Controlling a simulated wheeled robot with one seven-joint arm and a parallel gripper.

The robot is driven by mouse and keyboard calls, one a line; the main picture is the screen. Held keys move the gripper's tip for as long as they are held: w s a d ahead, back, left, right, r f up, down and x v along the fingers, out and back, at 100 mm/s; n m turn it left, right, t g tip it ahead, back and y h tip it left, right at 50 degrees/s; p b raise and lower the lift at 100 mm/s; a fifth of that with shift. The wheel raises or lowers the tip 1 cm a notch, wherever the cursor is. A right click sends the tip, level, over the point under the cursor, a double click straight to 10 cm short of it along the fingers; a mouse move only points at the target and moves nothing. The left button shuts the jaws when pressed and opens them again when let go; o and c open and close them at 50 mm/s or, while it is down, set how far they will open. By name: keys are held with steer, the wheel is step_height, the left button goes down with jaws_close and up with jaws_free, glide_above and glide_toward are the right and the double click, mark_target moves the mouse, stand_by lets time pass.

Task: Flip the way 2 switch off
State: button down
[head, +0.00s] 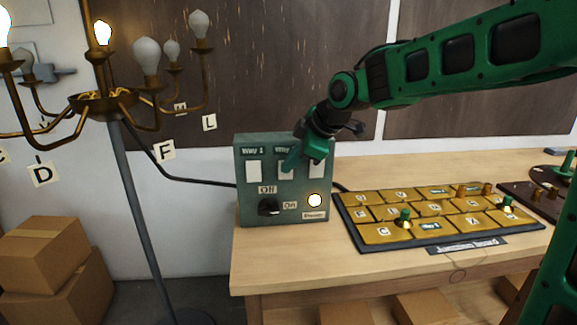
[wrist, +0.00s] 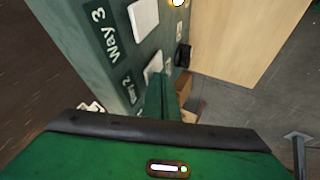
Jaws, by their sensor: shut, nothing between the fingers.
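The green breaker box (head: 243,214) stands on the left end of the bench, with a row of white rocker switches. The way 1 switch (head: 254,171) shows clearly at the left. The way 2 switch (wrist: 153,68) is beside its "Way 2" label (wrist: 127,90) in the wrist view; my gripper partly covers it in the head view. The way 3 switch (wrist: 143,18) is beyond it. My gripper (head: 289,164) is shut and empty, its fingertips at the way 2 switch; I cannot tell whether they touch it. Which way the switch is tipped is unclear.
Below the switches are a black rotary knob (head: 269,207) between Off and On labels and a lit round lamp (head: 315,200). A brass-tiled board (head: 395,232) lies right of the box. A chandelier (head: 104,103) stands left, with some bulbs lit. Cardboard boxes (head: 45,255) are on the floor.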

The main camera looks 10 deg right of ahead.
steer(key=shift+w+r, duration=0.15)
steer(key=shift+w, duration=0.1)
steer(key=shift+r, duration=0.15)
steer(key=shift+r, duration=0.65)
steer(key=v, duration=1.2)
steer(key=shift+s+a, duration=0.35)
steer(key=shift+a, duration=0.05)
steer(key=shift+f, duration=0.15)
